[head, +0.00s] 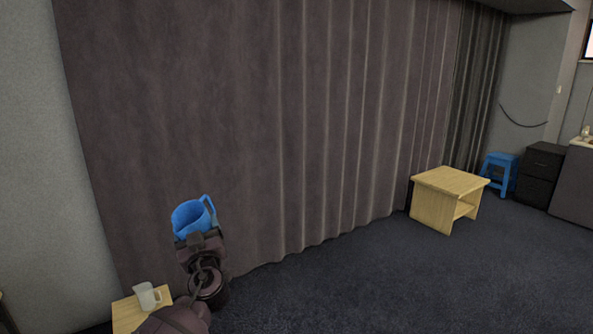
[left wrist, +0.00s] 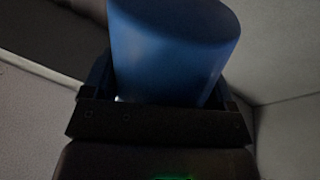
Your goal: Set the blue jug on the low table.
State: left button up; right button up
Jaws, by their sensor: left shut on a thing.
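The blue jug (head: 191,219) is held up by my left gripper (head: 199,240), with its open top tilted and its handle to the right. The left gripper is shut on the jug. In the left wrist view the blue jug (left wrist: 175,50) fills the space between the fingers (left wrist: 160,95). A low wooden table (head: 447,181) with a shelf stands on the floor at the right, well away from the jug and near the curtain. My right gripper is not in view.
A wooden surface (head: 126,315) at the lower left bears a pale jug (head: 146,297), close to my left arm. A blue stool (head: 499,172) and a dark drawer cabinet (head: 540,175) stand beyond the low table. The dark carpet (head: 380,280) between is clear.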

pick_arm(q)
jog(key=s+d+m+h, duration=0.3)
jog(key=s+h, duration=0.2)
jog(key=s, duration=0.4)
jog(key=s+d+m+h, duration=0.2)
jog(key=s+m+h, duration=0.2)
jog(key=s, duration=0.5)
jog(key=s+a+f+m+g+p, duration=0.1)
jog(key=s+a+f, duration=0.1)
jog(key=s+f, duration=0.4)
jog(key=s, duration=0.3)
jog(key=shift+a+f, duration=0.4)
jog(key=shift+s, duration=0.1)
